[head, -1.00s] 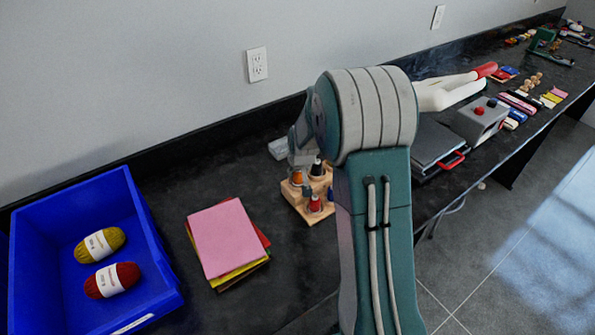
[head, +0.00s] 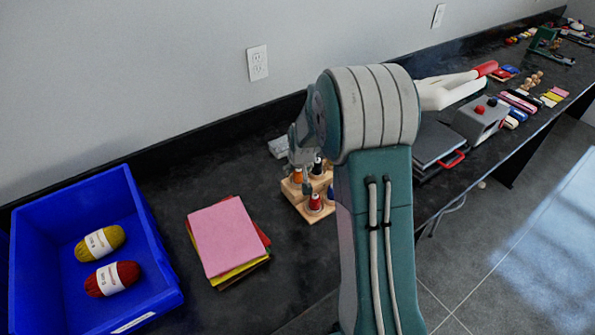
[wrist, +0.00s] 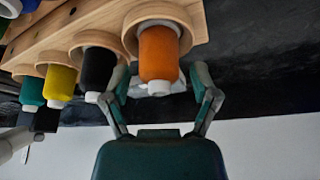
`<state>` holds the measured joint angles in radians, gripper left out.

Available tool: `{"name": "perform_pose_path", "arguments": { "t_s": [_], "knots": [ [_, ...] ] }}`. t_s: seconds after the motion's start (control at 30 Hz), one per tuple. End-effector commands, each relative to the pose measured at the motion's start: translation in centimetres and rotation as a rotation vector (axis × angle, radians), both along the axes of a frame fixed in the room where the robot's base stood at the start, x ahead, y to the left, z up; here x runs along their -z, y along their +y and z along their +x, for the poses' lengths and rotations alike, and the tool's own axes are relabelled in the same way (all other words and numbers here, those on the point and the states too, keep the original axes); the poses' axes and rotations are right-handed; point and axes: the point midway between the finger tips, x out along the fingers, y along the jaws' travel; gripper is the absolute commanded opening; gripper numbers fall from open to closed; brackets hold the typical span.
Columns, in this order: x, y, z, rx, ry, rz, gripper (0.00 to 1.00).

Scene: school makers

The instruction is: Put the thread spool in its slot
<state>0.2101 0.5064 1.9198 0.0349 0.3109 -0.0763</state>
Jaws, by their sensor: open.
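The wooden rack (head: 300,210) stands on the dark counter, partly hidden behind my arm. In the wrist view the rack (wrist: 60,40) fills the top, with a row of round slots. An orange thread spool (wrist: 158,55) sits in the end slot, its white tip toward the camera. My gripper (wrist: 161,85) is open, one finger on each side of the orange spool's tip end, with gaps visible. The orange spool (head: 297,174) also shows in the head view, beside a red spool (head: 315,201). Whether the orange spool is fully seated is unclear.
Black (wrist: 98,68), yellow (wrist: 60,82) and green (wrist: 32,91) spools fill neighbouring slots. A blue tray (head: 150,230) with two yarn balls and a stack of coloured sheets (head: 225,238) lie left of the rack. A grey-lidded device (head: 436,148) stands to the right.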

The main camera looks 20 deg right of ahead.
Motion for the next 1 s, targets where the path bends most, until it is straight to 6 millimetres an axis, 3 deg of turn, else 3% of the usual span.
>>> {"name": "perform_pose_path", "arguments": {
  "t_s": [0.5, 0.77, 0.87, 1.0],
  "knots": [
    [-8.8, 0.7, -3.7, 0.001, -0.003, 0.000, 0.77],
    [-11.0, 1.0, -4.7, -0.001, -0.001, 0.000, 0.77],
    [-12.6, 1.8, -5.9, -0.011, -0.009, -0.001, 0.77],
    [-16.1, 4.0, -9.5, -0.038, -0.027, -0.002, 0.77]
  ]
}}
